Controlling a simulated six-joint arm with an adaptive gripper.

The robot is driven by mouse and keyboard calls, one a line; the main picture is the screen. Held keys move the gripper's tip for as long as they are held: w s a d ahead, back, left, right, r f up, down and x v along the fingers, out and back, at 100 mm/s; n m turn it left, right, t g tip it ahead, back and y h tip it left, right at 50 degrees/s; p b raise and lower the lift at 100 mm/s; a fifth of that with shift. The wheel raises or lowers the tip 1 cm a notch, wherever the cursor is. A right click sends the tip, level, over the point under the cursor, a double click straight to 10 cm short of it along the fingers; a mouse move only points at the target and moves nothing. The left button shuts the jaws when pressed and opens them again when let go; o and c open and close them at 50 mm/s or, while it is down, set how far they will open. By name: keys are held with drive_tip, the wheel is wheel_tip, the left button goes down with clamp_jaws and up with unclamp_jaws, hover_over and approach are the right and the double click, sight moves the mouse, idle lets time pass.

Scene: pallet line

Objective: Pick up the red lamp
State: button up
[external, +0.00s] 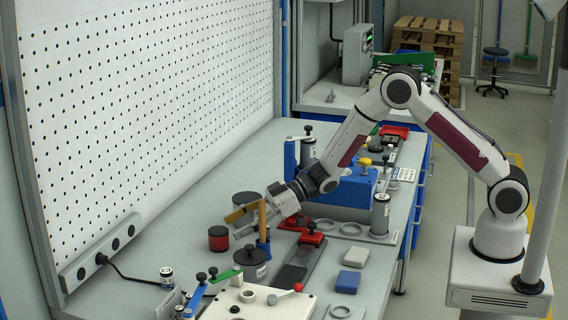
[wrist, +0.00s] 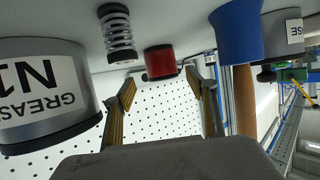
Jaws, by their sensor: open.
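The red lamp (external: 218,238) is a short red cylinder with black ends, standing on the bench near the pegboard. In the wrist view the red lamp (wrist: 160,62) appears upside down, just beyond and between the two fingertips. My gripper (external: 234,222) is open and empty, reaching toward the pegboard at low height just right of the lamp. In the wrist view the fingers of my gripper (wrist: 161,88) are spread apart with a clear gap, and no contact with the lamp shows.
A wooden handle (external: 262,220) stands in a blue holder (external: 263,248) close beside my gripper. The wrist view shows a grease can (wrist: 42,90) and a spring (wrist: 118,35) on the left. A dark-lidded can (external: 250,262) stands in front. The pegboard (external: 150,90) rises behind.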

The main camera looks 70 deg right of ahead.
sight(225, 231)
drive_tip(key=shift+x, duration=2.25)
drive_tip(key=shift+s+a, duration=0.1)
drive_tip(key=c, duration=1.2)
